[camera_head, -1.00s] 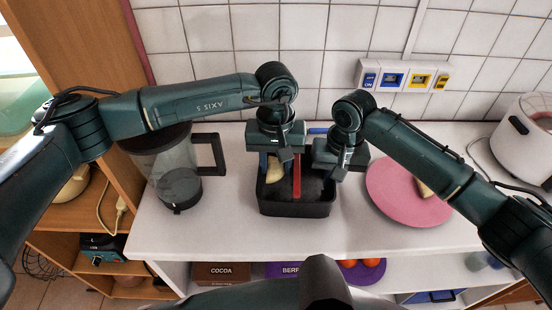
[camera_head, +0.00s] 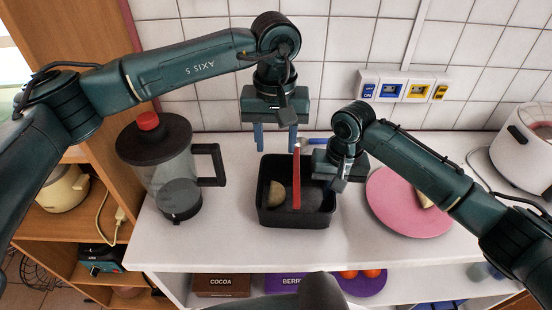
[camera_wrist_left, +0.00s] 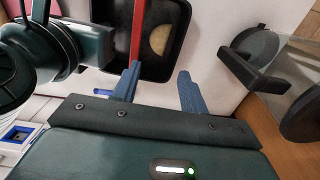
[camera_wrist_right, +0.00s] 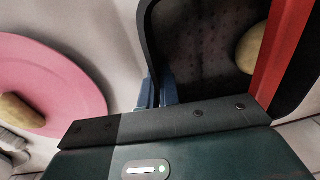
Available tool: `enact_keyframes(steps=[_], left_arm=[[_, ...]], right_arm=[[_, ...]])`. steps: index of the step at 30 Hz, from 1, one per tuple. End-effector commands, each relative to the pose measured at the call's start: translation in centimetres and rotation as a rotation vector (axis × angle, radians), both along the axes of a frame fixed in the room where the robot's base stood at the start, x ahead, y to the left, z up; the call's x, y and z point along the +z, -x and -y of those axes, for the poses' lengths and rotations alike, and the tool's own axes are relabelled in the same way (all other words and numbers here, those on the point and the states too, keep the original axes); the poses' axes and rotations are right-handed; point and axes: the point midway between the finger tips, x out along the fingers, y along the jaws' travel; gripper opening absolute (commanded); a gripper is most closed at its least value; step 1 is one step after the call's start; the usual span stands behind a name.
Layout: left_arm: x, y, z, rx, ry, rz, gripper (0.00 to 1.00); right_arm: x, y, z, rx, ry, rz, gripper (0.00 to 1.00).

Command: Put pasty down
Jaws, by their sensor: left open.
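A tan pasty (camera_head: 277,194) lies in the black bin (camera_head: 294,222), left of a red bar (camera_head: 296,180). The pasty also shows in the left wrist view (camera_wrist_left: 160,39) and partly in the right wrist view (camera_wrist_right: 252,48). My left gripper (camera_head: 276,139) is open and empty, raised above the bin's back edge and apart from the pasty. My right gripper (camera_head: 334,184) is at the bin's right side, its blue fingers close together on the bin's wall. Another pasty-like piece (camera_head: 424,198) lies on the pink plate (camera_head: 400,213).
A glass jug with a black lid (camera_head: 155,142) stands left of the bin. A white appliance (camera_head: 525,145) stands at the far right. Labelled boxes (camera_head: 221,284) sit on the shelf below. The counter in front of the bin is clear.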

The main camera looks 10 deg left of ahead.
Motion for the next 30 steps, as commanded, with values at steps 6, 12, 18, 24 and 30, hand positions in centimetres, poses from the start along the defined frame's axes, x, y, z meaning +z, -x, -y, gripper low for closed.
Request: enact_keyframes(steps=[6,12,18,24,30], left_arm=[[3.0,0.0,0.0,0.000,0.001,0.001,0.43],[3.6,0.0,0.0,0.000,-0.001,-0.001,0.43],[3.6,0.0,0.0,0.000,-0.001,-0.001,0.43],[3.5,0.0,0.0,0.000,0.000,-0.001,0.43],[3.5,0.0,0.0,0.000,0.000,-0.001,0.43]], right_arm=[[0.1,0.0,0.0,0.000,-0.001,0.001,0.00],[0.1,-0.1,0.0,0.000,-0.001,0.001,0.00],[0.1,-0.1,0.0,-0.001,-0.001,0.001,0.06],[0.1,0.0,0.0,-0.001,0.000,0.001,0.22],[0.0,0.0,0.0,-0.001,0.000,0.000,0.29]])
